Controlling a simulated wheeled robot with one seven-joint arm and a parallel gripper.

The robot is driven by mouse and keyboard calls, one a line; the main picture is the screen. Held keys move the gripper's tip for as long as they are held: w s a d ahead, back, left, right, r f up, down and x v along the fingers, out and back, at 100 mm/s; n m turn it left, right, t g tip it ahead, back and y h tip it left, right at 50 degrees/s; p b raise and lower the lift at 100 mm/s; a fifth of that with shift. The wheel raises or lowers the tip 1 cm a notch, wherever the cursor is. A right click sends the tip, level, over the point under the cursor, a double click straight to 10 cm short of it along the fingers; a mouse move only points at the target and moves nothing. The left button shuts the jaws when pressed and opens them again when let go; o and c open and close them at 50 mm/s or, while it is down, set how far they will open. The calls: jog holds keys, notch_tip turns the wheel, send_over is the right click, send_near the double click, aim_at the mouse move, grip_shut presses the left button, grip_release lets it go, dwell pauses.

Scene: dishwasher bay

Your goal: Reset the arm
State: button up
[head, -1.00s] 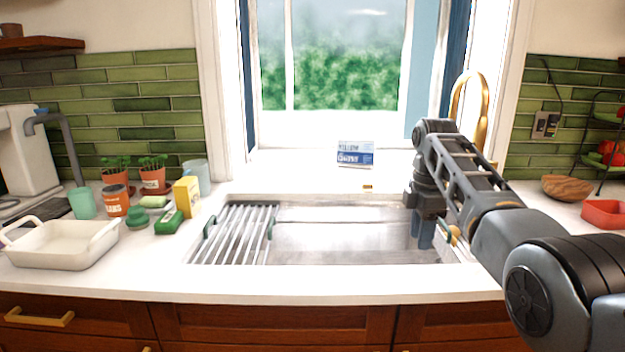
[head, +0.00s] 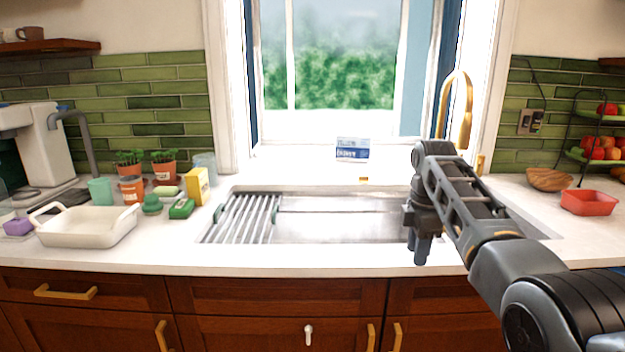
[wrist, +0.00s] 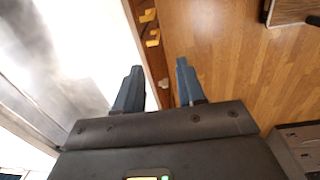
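My gripper (head: 419,250) hangs pointing down over the front right part of the sink (head: 330,222), near the counter's front edge. In the wrist view its two blue-grey fingers (wrist: 158,92) stand apart with nothing between them. Below them the wrist view shows the counter edge, the cabinet fronts and the wooden floor (wrist: 230,60). My arm reaches in from the right side of the head view and hides part of the sink's right end.
A white baking dish (head: 62,238), a yellow box (head: 196,186), a green sponge box (head: 181,209) and potted plants (head: 131,186) stand left of the sink. A red container (head: 589,203) and a wooden bowl (head: 549,179) sit at the right. A gold faucet (head: 457,105) rises behind.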

jog(key=s+a+f+m+t, duration=0.15)
jog(key=s+f, duration=0.25)
jog(key=f, duration=0.7)
jog(key=s+f+m+t, duration=0.25)
jog(key=s+f, duration=0.25)
jog(key=f, duration=0.7)
jog(key=s+f+m+t, duration=0.1)
jog(key=s+f+m, duration=0.15)
jog(key=s, duration=0.35)
jog(key=s+a+f+m+t, duration=0.1)
jog(key=s+f, duration=0.3)
jog(key=s, duration=0.3)
jog(key=s+f+m+t, duration=0.1)
jog(key=s+f, duration=0.2)
jog(key=s, duration=0.3)
jog(key=s+r+m+t, duration=0.2)
jog(key=s+r, duration=0.2)
jog(key=s, duration=0.6)
jog(key=s+r+m+t, duration=0.2)
jog(key=s+r+m, duration=0.15)
jog(key=s, duration=0.75)
jog(key=s+r+m+t, duration=0.1)
jog(key=s+r, duration=0.5)
jog(key=r, duration=0.5)
jog(key=s+r+m+t, duration=0.2)
jog(key=s+r, duration=0.4)
jog(key=r, duration=0.5)
jog(key=shift+s+d+m, duration=0.3)
jog(key=shift+s+d, duration=0.1)
jog(key=shift+d, duration=0.05)
